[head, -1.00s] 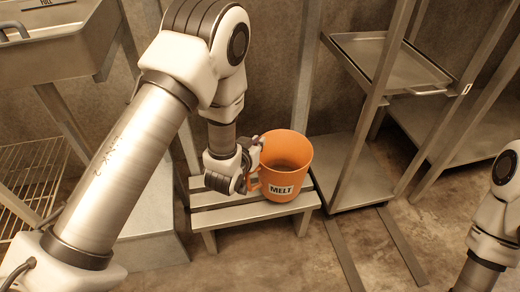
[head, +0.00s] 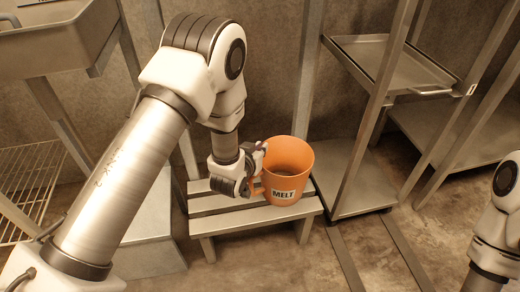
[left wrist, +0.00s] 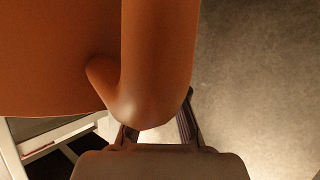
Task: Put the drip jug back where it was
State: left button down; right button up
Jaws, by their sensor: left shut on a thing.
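The drip jug (head: 289,177) is orange with a "MELT" label and some dark content inside. It is upright at the slatted metal stool (head: 256,215), over its right part; I cannot tell whether its base touches the slats. My left gripper (head: 258,175) is at the jug's left side, shut on its handle. In the left wrist view the jug's handle (left wrist: 158,60) runs down between the fingers (left wrist: 158,130), and the jug's body fills the upper left. My right gripper is out of the frame; only part of that arm shows at the right edge.
A metal rack with a tray shelf (head: 390,65) stands right of the stool, its post close to the jug. A sink (head: 50,40) and a wire shelf (head: 25,190) are at the left. The floor (head: 280,265) in front of the stool is clear.

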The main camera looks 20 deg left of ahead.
pick_arm(q)
jog(key=shift+f, duration=0.1)
jog(key=c, duration=1.3)
grip_release()
jog(key=shift+o, duration=0.2)
jog(key=p+v, duration=0.4)
jog(key=v, duration=0.8)
jog(key=s+a+f+g, duration=0.1)
jog(key=s+f+g, duration=0.6)
jog(key=s, duration=0.5)
jog(key=s+a+f+g, duration=0.1)
jog(key=s+f+g, duration=0.5)
jog(key=s+f, duration=0.6)
jog(key=shift+s+m+g, duration=0.3)
jog(key=shift+s+g, duration=0.1)
jog(key=shift+s, duration=0.45)
jog(key=shift+a, duration=0.1)
